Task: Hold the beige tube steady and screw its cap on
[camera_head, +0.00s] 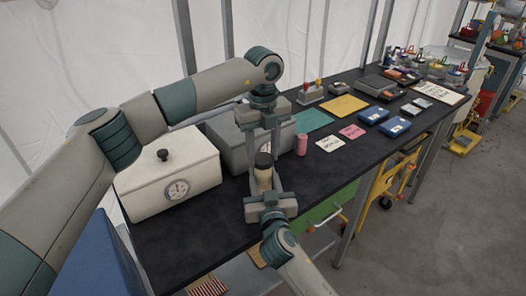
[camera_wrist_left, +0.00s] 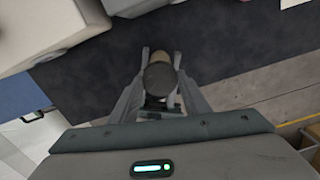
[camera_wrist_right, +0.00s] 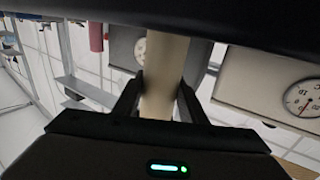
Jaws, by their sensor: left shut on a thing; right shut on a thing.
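The beige tube (camera_head: 263,180) stands upright above the front edge of the dark table, between my two grippers. The dark cap (camera_head: 263,160) sits at its top end, in line with it; how far it is threaded cannot be seen. My left gripper (camera_head: 264,152) points down from above and is shut on the cap, which also shows between its fingers in the left wrist view (camera_wrist_left: 158,79). My right gripper (camera_head: 265,184) reaches up from below and is shut on the tube, seen between its fingers in the right wrist view (camera_wrist_right: 164,80).
A white box with a dial (camera_head: 160,185) and a grey box (camera_head: 228,146) stand behind and left of the grippers. A pink cylinder (camera_head: 302,145) stands close on the right. Cards, mats and blue cases (camera_head: 371,115) lie further right along the table.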

